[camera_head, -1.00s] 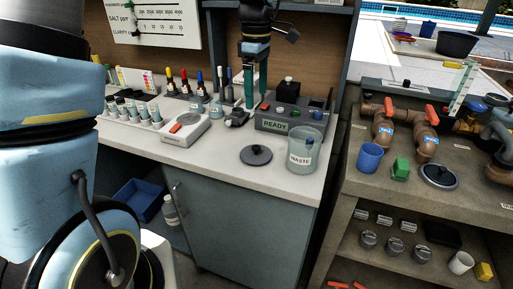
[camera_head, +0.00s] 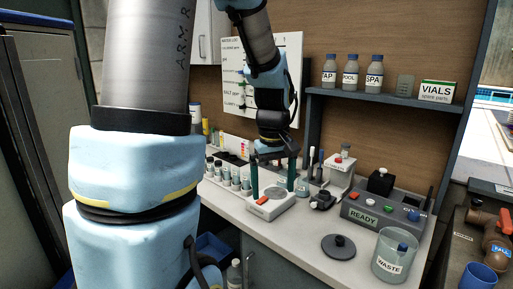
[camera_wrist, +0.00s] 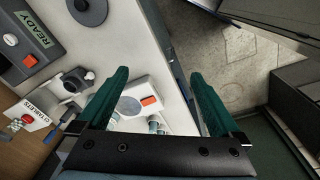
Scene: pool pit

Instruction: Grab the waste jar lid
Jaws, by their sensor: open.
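The waste jar lid (camera_head: 339,246) is a dark round disc with a central knob. It lies flat on the white counter, left of the clear waste jar (camera_head: 393,262), whose label reads WASTE. The lid also shows at the top of the wrist view (camera_wrist: 88,10), partly cut off by the frame edge. My gripper (camera_head: 272,178) has two green fingers pointing down. It is open and empty, above the counter near the white device with an orange button (camera_head: 268,204), to the left of and behind the lid. In the wrist view the fingers (camera_wrist: 165,95) are wide apart.
A grey READY box (camera_head: 372,217) stands behind the lid and jar. A row of vials (camera_head: 228,174) stands left of the white device. A shelf (camera_head: 385,97) with bottles hangs above the back. Bare counter surrounds the lid's front and left.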

